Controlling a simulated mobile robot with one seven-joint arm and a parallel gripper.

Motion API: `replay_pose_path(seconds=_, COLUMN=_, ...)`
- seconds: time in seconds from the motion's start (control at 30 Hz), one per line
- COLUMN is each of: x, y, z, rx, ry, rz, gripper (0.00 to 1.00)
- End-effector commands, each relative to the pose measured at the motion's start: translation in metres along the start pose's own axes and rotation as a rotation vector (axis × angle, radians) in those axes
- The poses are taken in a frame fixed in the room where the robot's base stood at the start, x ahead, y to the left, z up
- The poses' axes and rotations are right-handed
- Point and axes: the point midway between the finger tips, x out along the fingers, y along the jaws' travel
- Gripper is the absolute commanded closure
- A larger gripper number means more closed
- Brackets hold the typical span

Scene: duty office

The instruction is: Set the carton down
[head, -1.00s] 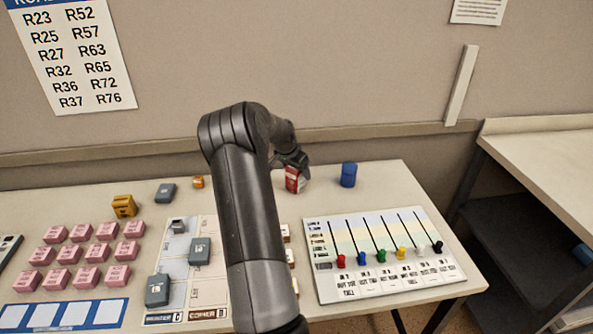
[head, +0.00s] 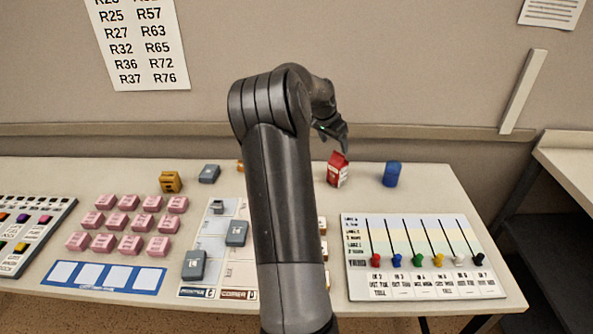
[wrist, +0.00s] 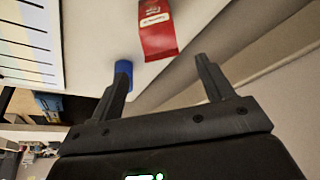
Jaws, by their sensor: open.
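The red and white carton (head: 338,170) stands upright on the table, toward its back edge, left of a blue cylinder (head: 391,174). My gripper (head: 338,137) is above the carton and apart from it. In the wrist view the carton (wrist: 157,30) lies beyond the fingertips, and my gripper (wrist: 162,75) is open with nothing between its two fingers.
A slider board (head: 420,255) with coloured knobs lies in front of the carton. Pink blocks (head: 125,225), grey blocks (head: 236,233) and a yellow block (head: 171,182) are to the left. The wall is close behind the table.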

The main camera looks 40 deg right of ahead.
Motion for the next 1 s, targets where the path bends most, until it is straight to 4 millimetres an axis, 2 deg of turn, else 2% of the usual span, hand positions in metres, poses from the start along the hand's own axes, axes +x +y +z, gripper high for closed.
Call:
replay_pose_path(seconds=0.17, x=-0.006, y=-0.002, z=0.004, rx=-0.008, ry=-0.004, rz=-0.009, gripper=0.27)
replay_pose_path(seconds=0.27, x=-0.025, y=-0.007, z=0.018, rx=-0.042, ry=-0.019, rz=-0.039, gripper=0.27)
replay_pose_path(seconds=0.33, x=-0.047, y=-0.011, z=0.035, rx=-0.082, ry=-0.035, rz=-0.074, gripper=0.27)
replay_pose_path(seconds=0.53, x=-0.122, y=-0.019, z=0.104, rx=-0.253, ry=-0.086, rz=-0.196, gripper=0.27)
replay_pose_path(seconds=0.67, x=-0.168, y=-0.014, z=0.151, rx=-0.379, ry=-0.107, rz=-0.273, gripper=0.27)
replay_pose_path(seconds=0.87, x=-0.231, y=0.006, z=0.226, rx=-0.59, ry=-0.12, rz=-0.386, gripper=0.27)
replay_pose_path(seconds=1.0, x=-0.268, y=0.031, z=0.277, rx=-0.745, ry=-0.113, rz=-0.459, gripper=0.27)
